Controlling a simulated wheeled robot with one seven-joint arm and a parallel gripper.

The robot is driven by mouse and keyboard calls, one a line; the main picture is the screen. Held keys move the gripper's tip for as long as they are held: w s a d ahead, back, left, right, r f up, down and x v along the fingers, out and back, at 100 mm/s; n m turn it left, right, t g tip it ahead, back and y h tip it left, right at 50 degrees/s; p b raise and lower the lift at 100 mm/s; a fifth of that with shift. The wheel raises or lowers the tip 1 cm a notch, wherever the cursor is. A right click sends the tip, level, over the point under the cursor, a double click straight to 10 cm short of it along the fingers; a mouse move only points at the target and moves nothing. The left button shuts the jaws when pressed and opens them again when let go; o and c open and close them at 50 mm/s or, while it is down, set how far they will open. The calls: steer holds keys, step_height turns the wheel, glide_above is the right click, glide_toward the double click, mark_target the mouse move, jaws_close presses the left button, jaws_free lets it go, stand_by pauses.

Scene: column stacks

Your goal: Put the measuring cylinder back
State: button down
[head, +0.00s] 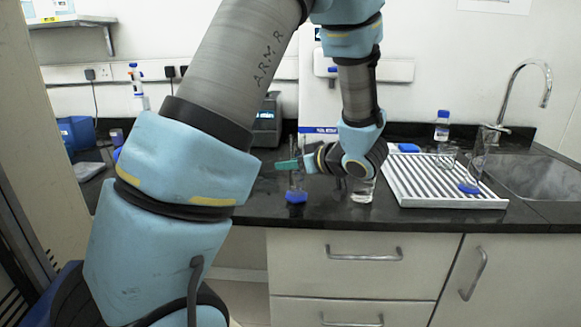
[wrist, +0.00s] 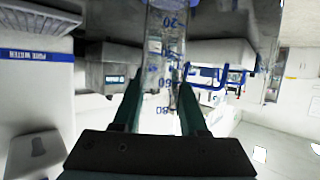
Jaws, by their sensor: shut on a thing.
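A clear measuring cylinder with a blue foot (head: 296,197) is upright at the counter's front, left of the drying rack. My gripper (head: 287,165) is shut on it from the right, with its teal fingers at the glass. In the wrist view, the graduated cylinder (wrist: 166,45) with blue numbers stands between the two fingers of my gripper (wrist: 160,100). I cannot tell whether the foot touches the counter. A second tall glass with a blue foot (head: 468,188) leans at the right of the rack.
A glass beaker (head: 361,192) stands just below my wrist. The white ribbed rack (head: 425,190) lies to the right, with another beaker (head: 446,157) and a blue-capped bottle (head: 441,128) behind. The sink (head: 535,178) is far right. A grey device (head: 267,122) stands behind the cylinder.

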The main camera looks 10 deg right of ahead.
steer(key=shift+f, duration=0.45)
steer(key=shift+f, duration=0.1)
steer(key=shift+c, duration=2.2)
jaws_free()
steer(key=shift+r, duration=0.2)
steer(key=b+v, duration=0.1)
steer(key=v, duration=1.1)
steer(key=shift+f, duration=0.15)
